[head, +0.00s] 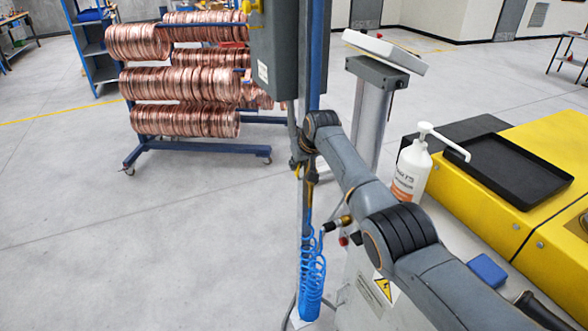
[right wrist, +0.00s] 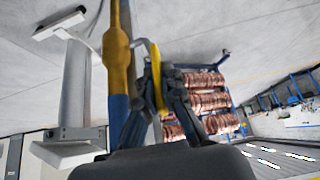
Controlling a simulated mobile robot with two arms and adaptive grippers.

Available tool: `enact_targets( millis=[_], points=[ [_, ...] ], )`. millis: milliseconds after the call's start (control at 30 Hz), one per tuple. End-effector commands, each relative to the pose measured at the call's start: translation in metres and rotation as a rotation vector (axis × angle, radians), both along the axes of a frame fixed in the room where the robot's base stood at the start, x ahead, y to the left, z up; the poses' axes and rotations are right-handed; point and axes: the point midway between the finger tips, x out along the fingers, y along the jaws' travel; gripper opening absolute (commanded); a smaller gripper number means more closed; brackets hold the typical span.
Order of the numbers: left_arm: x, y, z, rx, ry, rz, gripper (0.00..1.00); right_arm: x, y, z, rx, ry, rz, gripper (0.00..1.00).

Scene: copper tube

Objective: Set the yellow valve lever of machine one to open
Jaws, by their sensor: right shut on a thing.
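The yellow valve lever (right wrist: 157,86) shows in the right wrist view as a narrow upright yellow piece. My right gripper (right wrist: 162,88) is shut on it, with one dark finger on each side. Beside it, to the left, runs an upright pipe with a yellow-brown section (right wrist: 117,62) and a blue part. In the head view my right gripper (head: 299,158) is small and dark against the upright post, and the lever cannot be made out there. Whether the lever stands at open or closed cannot be told. My left gripper is not in view.
A grey box (head: 274,50) sits on the post above my gripper. A coiled blue hose (head: 312,272) hangs below. Right are a panel stand (head: 369,110), a pump bottle (head: 411,170) and a yellow machine (head: 545,150). A copper coil rack (head: 182,88) stands behind; left floor is clear.

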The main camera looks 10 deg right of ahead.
Motion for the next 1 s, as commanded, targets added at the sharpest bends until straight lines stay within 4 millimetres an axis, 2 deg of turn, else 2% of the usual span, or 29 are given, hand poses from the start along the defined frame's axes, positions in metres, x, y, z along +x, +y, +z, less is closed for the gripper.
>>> enact_targets(
  millis=[300,967,1000],
  points=[
    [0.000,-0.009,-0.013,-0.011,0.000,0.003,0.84,-0.002,-0.003,-0.001,-0.020,0.061,0.000,0.00],
    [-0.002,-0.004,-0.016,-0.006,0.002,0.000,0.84,-0.003,-0.004,-0.001,-0.026,0.082,0.001,0.00],
    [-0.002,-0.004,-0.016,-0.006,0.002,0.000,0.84,-0.003,-0.004,-0.001,-0.026,0.082,0.001,0.09]
  ],
)
